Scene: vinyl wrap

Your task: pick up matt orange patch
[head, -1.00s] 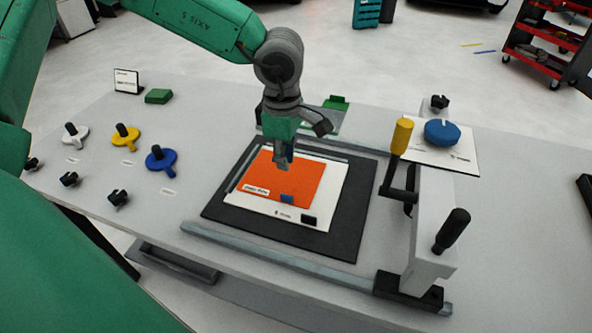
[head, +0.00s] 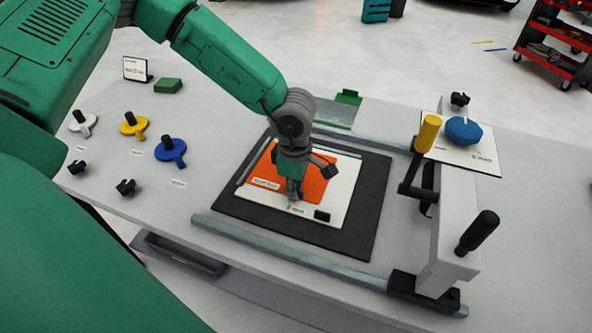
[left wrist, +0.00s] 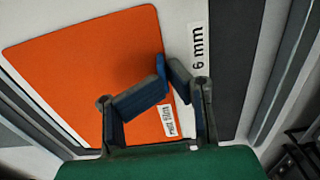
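The orange patch (head: 262,170) lies flat on a white sheet (head: 342,199) on the black mat at the middle of the table. It fills much of the left wrist view (left wrist: 80,65), with a small white label at its near edge. My left gripper (head: 294,195) points down at the patch's near edge, where it covers the blue tab. In the left wrist view the blue-grey fingertips (left wrist: 167,78) are close together over that edge. I cannot tell whether the tab is between them. My right gripper is not in view.
The black mat (head: 370,205) lies between metal rails (head: 290,252). A grey upright with a yellow-handled lever (head: 428,133) and black knob (head: 478,232) stands at right. Coloured knobs (head: 170,150) sit at left.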

